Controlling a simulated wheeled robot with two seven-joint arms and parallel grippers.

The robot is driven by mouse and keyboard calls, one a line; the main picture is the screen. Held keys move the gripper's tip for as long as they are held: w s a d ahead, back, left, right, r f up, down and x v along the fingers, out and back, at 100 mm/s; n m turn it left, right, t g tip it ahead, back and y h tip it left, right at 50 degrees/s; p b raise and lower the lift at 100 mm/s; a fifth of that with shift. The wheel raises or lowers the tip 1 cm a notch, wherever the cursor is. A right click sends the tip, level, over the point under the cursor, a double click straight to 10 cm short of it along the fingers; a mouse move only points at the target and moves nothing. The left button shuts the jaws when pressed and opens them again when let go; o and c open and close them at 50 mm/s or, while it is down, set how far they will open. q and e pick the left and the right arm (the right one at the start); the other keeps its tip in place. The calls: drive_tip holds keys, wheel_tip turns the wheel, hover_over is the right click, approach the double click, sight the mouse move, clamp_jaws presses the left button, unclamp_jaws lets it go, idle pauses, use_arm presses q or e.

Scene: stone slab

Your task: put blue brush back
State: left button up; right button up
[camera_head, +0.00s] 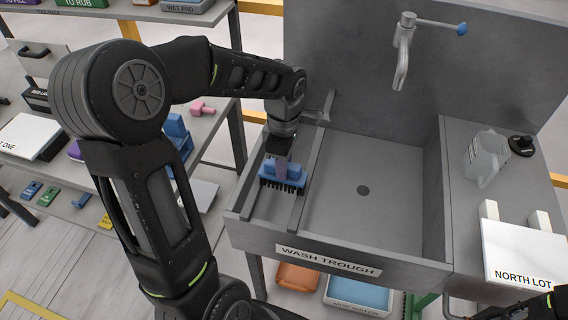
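The blue brush (285,176), with dark bristles facing down, is at the left side of the grey wash trough (335,258), over the narrow strip left of a raised divider. My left gripper (281,158) reaches down from above and appears shut on the brush's upper part. The fingertips are small and partly hidden by the wrist. I cannot tell whether the bristles touch the trough surface. Part of my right arm shows at the bottom right corner; its gripper is not clearly seen.
A tap (402,52) overhangs the empty basin. A clear jug (485,157) and a "NORTH LOT" board (522,252) are on the right counter. Shelves at left hold a blue object (177,130), a pink piece (202,108) and a white board (28,134). Bins sit under the trough.

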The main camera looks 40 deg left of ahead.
use_arm(q)
drive_tip(key=o, duration=0.5)
drive_tip(key=shift+c, duration=0.2)
drive_tip(key=shift+r+p, duration=0.25)
drive_tip(key=shift+p, duration=0.25)
wheel_tip(320, 180, up, 6)
drive_tip(key=shift+a+r+b, duration=0.1)
drive_tip(key=shift+r+b, duration=0.1)
drive_tip(key=shift+b, duration=0.8)
drive_tip(key=shift+r, duration=0.55)
